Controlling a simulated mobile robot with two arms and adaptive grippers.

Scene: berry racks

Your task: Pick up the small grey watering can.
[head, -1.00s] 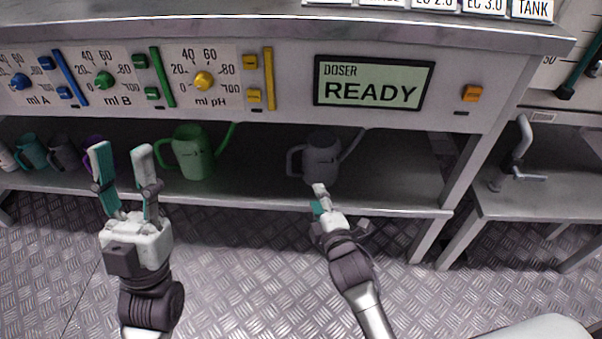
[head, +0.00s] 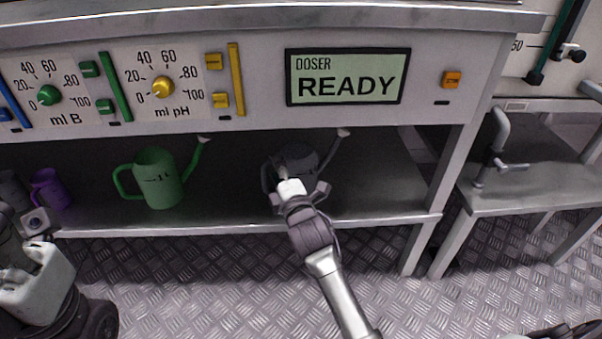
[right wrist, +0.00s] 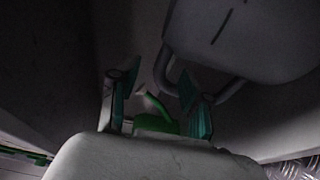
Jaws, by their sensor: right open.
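The small grey watering can (head: 300,156) stands on the shelf under the doser, its spout pointing up and right. My right gripper (head: 283,180) is in front of its left side and hides part of the body and handle. In the right wrist view the can (right wrist: 245,35) is at upper right, with its handle (right wrist: 162,65) curving down beside the fingers. The right gripper (right wrist: 157,98) is open, with the right finger overlapping the handle; I cannot tell whether it is inside the loop. My left gripper (head: 38,225) is at the lower left edge, its fingers unclear.
The doser front (head: 260,115) overhangs the shelf. A shelf leg (head: 420,245) and a side bench (head: 530,195) are at right.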

